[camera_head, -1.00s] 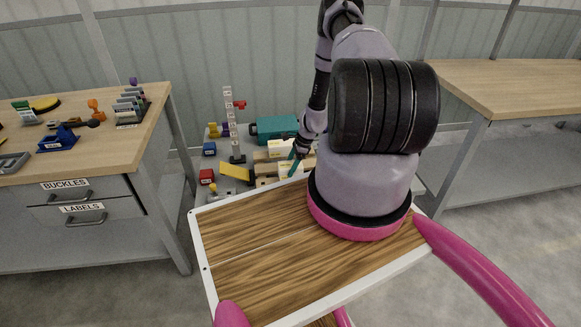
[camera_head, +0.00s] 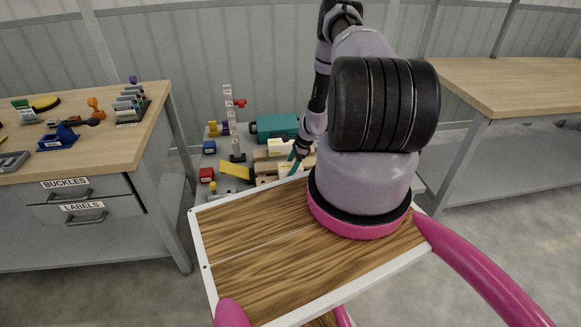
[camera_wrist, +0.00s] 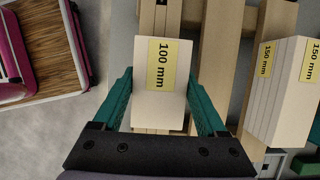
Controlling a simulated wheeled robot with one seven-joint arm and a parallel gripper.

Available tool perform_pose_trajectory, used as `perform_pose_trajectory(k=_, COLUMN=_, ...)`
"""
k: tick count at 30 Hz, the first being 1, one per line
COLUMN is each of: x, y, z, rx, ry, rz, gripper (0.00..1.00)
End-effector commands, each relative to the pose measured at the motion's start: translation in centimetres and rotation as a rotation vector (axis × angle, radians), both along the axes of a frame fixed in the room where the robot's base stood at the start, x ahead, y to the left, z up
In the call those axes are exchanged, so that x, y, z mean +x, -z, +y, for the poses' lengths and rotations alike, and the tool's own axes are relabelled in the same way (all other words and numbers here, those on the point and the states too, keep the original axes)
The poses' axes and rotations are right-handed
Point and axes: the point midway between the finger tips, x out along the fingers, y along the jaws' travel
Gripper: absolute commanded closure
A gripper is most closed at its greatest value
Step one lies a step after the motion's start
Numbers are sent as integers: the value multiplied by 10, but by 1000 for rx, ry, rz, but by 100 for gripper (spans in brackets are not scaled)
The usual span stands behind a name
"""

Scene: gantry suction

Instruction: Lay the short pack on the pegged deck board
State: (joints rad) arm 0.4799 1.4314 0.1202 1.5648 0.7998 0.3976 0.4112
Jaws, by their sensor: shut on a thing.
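In the wrist view my gripper (camera_wrist: 160,103) has its teal fingers on either side of a cream block marked 100 mm (camera_wrist: 161,110), and is shut on it. The pegged deck board (camera_wrist: 206,100) shows in the wrist view as pale wooden slats under and beside the block. A longer block marked 150 mm (camera_wrist: 278,85) lies on the slats to the right. In the head view my gripper (camera_head: 292,167) is small and partly hidden at the deck (camera_head: 262,168). I cannot tell the gap between the held block and the slats, and no pegs are clear.
A teal machine (camera_head: 275,127) stands behind the deck. A marked white post (camera_head: 230,122), a yellow ramp (camera_head: 236,170) and a red block (camera_head: 206,175) stand to its left. Benches stand at left (camera_head: 130,150) and right (camera_head: 505,85).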

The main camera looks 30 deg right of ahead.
Motion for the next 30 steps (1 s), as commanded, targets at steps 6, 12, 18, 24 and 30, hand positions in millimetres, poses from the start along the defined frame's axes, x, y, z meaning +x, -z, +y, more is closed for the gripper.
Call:
perform_pose_trajectory(k=6, x=0, y=6, z=0, rx=0, ry=0, rz=0, gripper=97)
perform_pose_trajectory(k=12, x=0, y=6, z=0, rx=0, ry=0, rz=0, gripper=0)
perform_pose_trajectory(k=18, x=0, y=2, z=-2, rx=0, ry=0, rz=0, gripper=0)
perform_pose_trajectory(k=24, x=-3, y=-27, z=-13, rx=-2, ry=0, rz=-2, gripper=0)
perform_pose_trajectory(k=30, x=-7, y=-65, z=-28, rx=-2, ry=1, rz=-2, gripper=0)
